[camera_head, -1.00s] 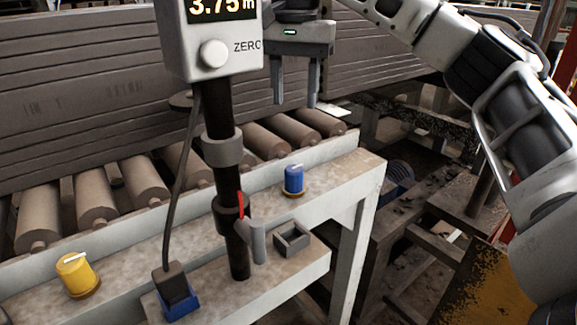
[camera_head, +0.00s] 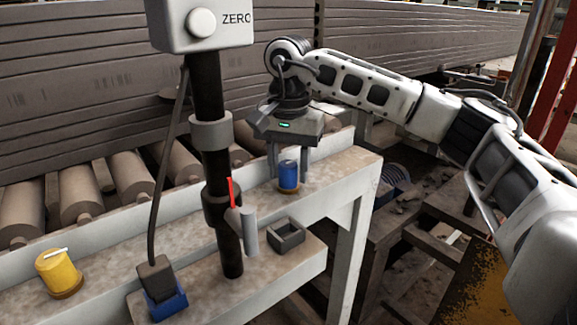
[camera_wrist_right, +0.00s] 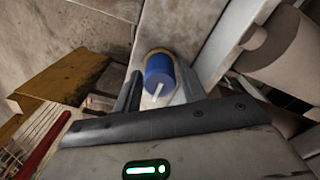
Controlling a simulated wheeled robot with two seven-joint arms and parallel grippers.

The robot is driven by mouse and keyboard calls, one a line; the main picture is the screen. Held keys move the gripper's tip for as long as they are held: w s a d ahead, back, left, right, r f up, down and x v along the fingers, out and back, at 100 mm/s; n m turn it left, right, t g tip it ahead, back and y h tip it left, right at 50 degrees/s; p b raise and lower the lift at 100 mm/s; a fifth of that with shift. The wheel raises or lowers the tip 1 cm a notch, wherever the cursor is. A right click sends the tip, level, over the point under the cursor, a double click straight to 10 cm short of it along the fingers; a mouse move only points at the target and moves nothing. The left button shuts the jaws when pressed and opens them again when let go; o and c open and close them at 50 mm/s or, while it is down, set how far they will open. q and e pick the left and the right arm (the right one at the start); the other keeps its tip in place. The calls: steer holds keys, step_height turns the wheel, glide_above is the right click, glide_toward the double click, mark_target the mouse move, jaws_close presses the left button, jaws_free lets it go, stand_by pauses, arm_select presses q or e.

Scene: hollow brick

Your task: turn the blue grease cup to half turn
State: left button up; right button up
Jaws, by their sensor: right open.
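The blue grease cup (camera_head: 288,175) stands on its brass-coloured base on the conveyor's side rail, right of the black post. My right gripper (camera_head: 288,162) points down over it, jaws open, one finger on each side. In the right wrist view the blue cup (camera_wrist_right: 160,68) sits between the fingertips (camera_wrist_right: 156,85), with a white pointer line on its top. I cannot tell whether either finger touches it. My left gripper is not in view.
A yellow grease cup (camera_head: 58,272) with a white pointer stands on the rail at left. A small open grey box (camera_head: 287,236) sits on the lower ledge. Rollers (camera_head: 130,178) lie behind.

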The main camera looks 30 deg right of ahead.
steer(key=c, duration=0.7)
